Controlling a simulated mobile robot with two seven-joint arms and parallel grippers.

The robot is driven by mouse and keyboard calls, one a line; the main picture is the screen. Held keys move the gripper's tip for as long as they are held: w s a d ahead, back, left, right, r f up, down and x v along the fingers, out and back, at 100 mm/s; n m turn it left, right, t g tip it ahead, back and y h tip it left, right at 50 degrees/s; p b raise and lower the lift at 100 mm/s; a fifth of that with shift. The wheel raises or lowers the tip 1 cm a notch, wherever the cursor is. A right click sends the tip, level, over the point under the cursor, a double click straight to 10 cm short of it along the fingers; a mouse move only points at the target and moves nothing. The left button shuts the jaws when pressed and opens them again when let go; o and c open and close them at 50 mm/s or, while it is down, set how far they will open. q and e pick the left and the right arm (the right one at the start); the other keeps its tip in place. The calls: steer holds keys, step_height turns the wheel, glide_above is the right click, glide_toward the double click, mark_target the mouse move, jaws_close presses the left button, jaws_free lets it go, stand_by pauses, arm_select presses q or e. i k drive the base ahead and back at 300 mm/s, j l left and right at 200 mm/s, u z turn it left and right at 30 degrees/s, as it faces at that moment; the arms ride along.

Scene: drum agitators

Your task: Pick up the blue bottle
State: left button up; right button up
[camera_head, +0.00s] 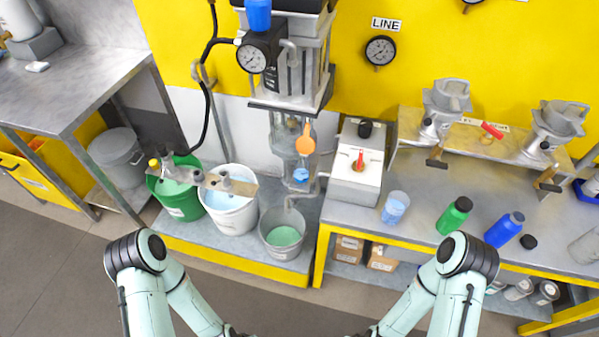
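My two arms come in from the bottom of the head view, left and right. Their forearms run down toward the bottom middle edge. Both grippers are cut off by the bottom edge, so their fingers do not show. The right arm's elbow is in front of the bench, left of and below the blue bottle. Nothing touches the bottle.
The right metal bench (425,205) also holds a clear cup (395,207) with blue liquid, a white box with a red handle (357,165) and metal clamps. Several buckets stand on a low yellow-edged platform. A grey table (85,75) is at left.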

mark_target(510, 225)
steer(key=z, duration=1.85)
steer(key=i+l, duration=0.1)
steer(key=l, duration=0.15)
